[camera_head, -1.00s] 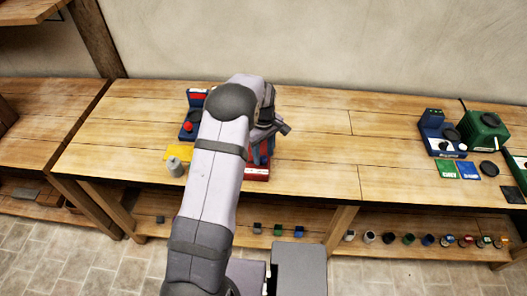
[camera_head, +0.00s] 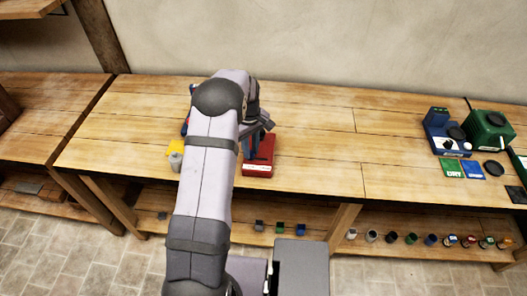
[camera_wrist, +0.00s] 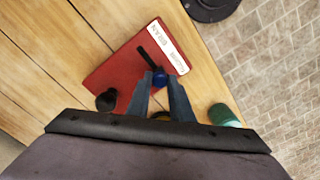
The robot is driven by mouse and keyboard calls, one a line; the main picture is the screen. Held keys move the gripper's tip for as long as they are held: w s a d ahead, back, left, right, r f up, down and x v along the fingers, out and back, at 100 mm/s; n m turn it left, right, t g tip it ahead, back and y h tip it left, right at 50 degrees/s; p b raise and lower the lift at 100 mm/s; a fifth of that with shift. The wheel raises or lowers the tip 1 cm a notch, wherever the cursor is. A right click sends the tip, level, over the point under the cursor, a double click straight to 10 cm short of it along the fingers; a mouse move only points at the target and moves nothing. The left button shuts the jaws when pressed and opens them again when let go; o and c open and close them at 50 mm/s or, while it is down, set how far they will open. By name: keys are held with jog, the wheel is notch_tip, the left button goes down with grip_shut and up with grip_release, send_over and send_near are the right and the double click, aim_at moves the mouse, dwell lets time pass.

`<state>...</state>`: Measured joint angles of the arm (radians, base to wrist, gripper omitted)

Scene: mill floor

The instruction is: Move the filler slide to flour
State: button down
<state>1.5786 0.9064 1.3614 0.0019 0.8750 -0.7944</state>
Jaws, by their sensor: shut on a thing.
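The red filler box (camera_head: 260,160) stands on the bench near its front edge. In the wrist view the red box (camera_wrist: 115,70) has a white label (camera_wrist: 168,46) along one edge; its upper word looks like BRAN and its lower word like FLOUR, though the print is small. A dark slot (camera_wrist: 147,58) runs alongside the label. The blue slide knob (camera_wrist: 160,78) is at the slot's lower end, level with the lower word. My gripper (camera_wrist: 160,82) is shut on this knob. In the head view my gripper (camera_head: 250,150) is over the box's left side, partly behind my arm.
A round black knob (camera_wrist: 106,100) sits at the box's corner. A grey cylinder (camera_head: 175,162) and yellow piece (camera_head: 174,147) lie left of my arm. A blue machine (camera_head: 441,132) and green machine (camera_head: 489,132) stand far right. The middle bench is clear.

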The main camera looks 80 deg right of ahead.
jog(key=shift+w, duration=0.55)
jog(key=c, duration=1.6)
grip_release()
jog(key=shift+w, duration=0.1)
jog(key=shift+o, duration=0.2)
jog(key=shift+r, duration=0.15)
jog(key=shift+r+b, duration=1.45)
jog(key=shift+r, duration=2.15)
